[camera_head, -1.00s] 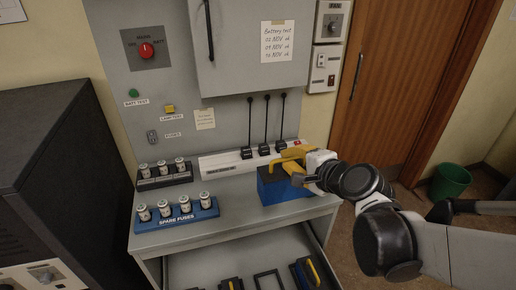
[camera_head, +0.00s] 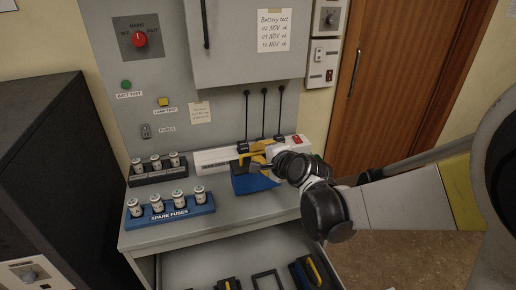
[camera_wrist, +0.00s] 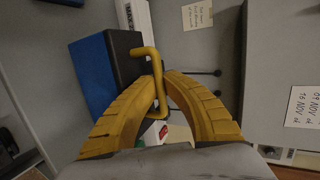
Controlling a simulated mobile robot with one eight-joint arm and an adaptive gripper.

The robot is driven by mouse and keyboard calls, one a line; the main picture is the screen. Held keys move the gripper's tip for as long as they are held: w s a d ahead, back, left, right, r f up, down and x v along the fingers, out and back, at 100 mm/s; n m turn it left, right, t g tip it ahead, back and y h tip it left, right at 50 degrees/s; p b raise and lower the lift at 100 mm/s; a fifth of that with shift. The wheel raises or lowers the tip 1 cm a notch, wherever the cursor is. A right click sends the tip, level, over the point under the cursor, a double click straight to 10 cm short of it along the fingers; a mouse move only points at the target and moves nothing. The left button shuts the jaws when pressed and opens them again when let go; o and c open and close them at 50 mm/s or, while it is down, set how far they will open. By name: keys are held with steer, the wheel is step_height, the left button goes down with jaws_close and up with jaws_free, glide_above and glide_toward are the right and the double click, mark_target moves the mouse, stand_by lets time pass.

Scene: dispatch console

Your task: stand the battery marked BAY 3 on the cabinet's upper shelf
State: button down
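A blue battery (camera_head: 250,183) with a black top and a yellow handle is at the right of the console desk. It also shows in the wrist view (camera_wrist: 91,80). My gripper (camera_wrist: 161,80) has its yellow fingers closed around the yellow handle (camera_wrist: 150,55). No BAY 3 marking is readable. I cannot tell whether the battery's base touches the desk. The grey wall cabinet (camera_head: 235,55) above has its door closed, with a dark vertical handle, so its shelves are hidden.
A blue spare-fuse rack (camera_head: 183,214) and a dark fuse rack (camera_head: 157,180) stand on the desk's left. A white strip (camera_head: 212,160) with cables lies behind the battery. An open lower bay holds batteries (camera_head: 305,272) and an empty frame (camera_head: 266,281). A black cabinet (camera_head: 50,150) stands left.

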step_height(320, 180, down, 3)
steer(key=shift+w+r+b, duration=0.1)
steer(key=shift+r+b, duration=0.1)
steer(key=shift+b, duration=0.3)
steer(key=c, duration=1.9)
jaws_free()
steer(key=shift+f, duration=0.15)
steer(key=o, duration=0.3)
